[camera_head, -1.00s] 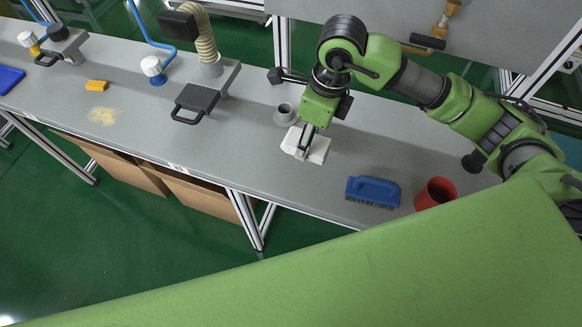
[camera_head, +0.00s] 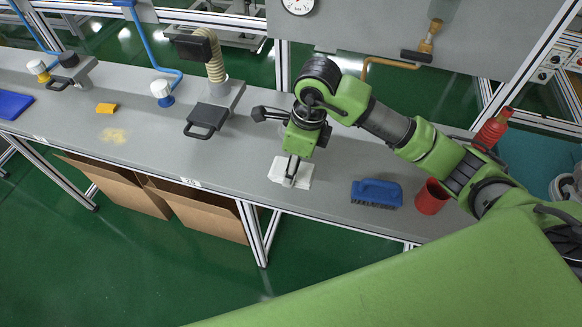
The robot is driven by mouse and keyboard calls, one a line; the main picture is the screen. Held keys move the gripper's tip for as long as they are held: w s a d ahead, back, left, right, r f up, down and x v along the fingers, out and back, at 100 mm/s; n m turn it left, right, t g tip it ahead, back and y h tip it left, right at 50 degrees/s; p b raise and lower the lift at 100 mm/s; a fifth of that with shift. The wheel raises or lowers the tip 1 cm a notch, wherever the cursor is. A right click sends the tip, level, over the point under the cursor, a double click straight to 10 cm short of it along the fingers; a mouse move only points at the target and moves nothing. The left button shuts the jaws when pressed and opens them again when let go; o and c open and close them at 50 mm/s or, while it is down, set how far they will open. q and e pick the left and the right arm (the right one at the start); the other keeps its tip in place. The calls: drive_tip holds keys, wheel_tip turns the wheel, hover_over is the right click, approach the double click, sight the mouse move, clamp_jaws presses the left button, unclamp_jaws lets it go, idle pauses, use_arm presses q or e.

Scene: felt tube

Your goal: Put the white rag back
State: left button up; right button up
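The white rag (camera_head: 304,175) is on the grey bench, left of the blue brush. It looks low and flat, but I cannot tell whether it is fully down on the bench. My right gripper (camera_head: 291,178), on the arm from the right, points down at the rag. Its fingers are close together with white cloth at the tips, and they look shut on the rag. The gripper partly covers the rag. My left gripper is not in view.
The blue brush (camera_head: 377,193) and the red cup (camera_head: 431,197) stand right of the rag. A black handled plate (camera_head: 207,119), a yellow sponge (camera_head: 106,108), spilled powder (camera_head: 114,135) and a blue tray (camera_head: 14,105) lie left.

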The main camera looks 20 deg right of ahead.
drive_tip(key=w+f, duration=0.2)
drive_tip(key=f, duration=0.1)
drive_tip(key=w+f, duration=0.1)
drive_tip(key=shift+w+d+f+p, duration=0.2)
drive_tip(key=shift+d+p, duration=0.05)
drive_tip(key=shift+p, duration=0.15)
wheel_tip(320, 180, down, 3)
drive_tip(key=shift+w+r+p, duration=0.1)
drive_tip(key=shift+w+p, duration=0.05)
drive_tip(key=shift+p, duration=0.65)
drive_tip(key=shift+f, duration=0.25)
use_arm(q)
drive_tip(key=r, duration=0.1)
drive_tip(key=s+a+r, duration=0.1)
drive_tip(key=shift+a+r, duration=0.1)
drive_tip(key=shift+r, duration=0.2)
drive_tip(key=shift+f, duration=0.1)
use_arm(e)
drive_tip(key=shift+f, duration=0.15)
drive_tip(key=shift+f+b, duration=0.15)
drive_tip(key=shift+b, duration=0.2)
drive_tip(key=o, duration=1.1)
drive_tip(key=shift+c, duration=0.2)
